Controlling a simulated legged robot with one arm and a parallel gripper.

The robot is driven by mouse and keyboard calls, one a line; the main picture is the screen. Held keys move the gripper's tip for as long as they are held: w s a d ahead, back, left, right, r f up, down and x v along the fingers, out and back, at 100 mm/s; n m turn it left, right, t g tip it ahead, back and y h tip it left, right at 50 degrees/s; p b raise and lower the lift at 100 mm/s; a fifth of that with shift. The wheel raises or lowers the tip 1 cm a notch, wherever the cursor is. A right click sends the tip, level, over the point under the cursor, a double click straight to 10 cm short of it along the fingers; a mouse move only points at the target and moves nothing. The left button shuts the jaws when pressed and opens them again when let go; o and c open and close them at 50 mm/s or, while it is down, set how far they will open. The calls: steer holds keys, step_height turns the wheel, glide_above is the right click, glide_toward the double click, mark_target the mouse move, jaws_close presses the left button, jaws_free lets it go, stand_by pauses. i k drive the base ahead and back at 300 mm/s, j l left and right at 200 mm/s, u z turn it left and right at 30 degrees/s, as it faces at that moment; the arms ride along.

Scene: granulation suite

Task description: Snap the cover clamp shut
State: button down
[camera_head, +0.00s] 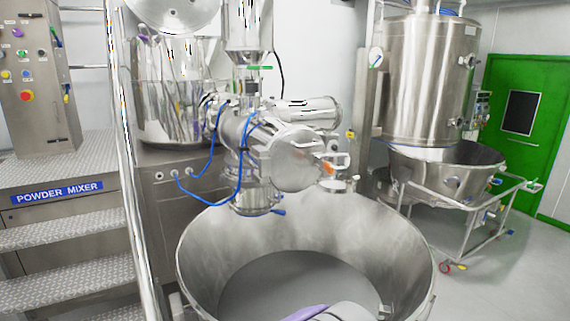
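A round steel cover (297,162) closes the end of the horizontal mill housing in the middle of the view. A small clamp with an orange tip (327,168) sits at the cover's right edge, beside a steel bracket-like handle (338,159). The clamp is too small to tell whether it is open or shut. My gripper does not show. A grey and purple shape at the bottom edge may be part of my arm, well below the cover and apart from it.
A wide steel bowl (200,247) stands open below the housing. Blue hoses (240,185) loop left of the cover. Metal steps (60,245) and a rail stand at left. A wheeled bowl frame (470,232) stands at right, with clear floor (490,290) in front.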

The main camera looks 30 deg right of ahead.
mark_target(327, 166)
steer(key=l, duration=0.4)
steer(key=k+l+u, duration=0.15)
steer(key=l, duration=0.7)
steer(key=k+l+u, duration=0.1)
steer(key=l, duration=0.3)
steer(key=k+l+u, duration=0.1)
steer(key=l, duration=0.25)
steer(key=k+l, duration=0.15)
steer(key=l, duration=0.25)
steer(key=u, duration=0.05)
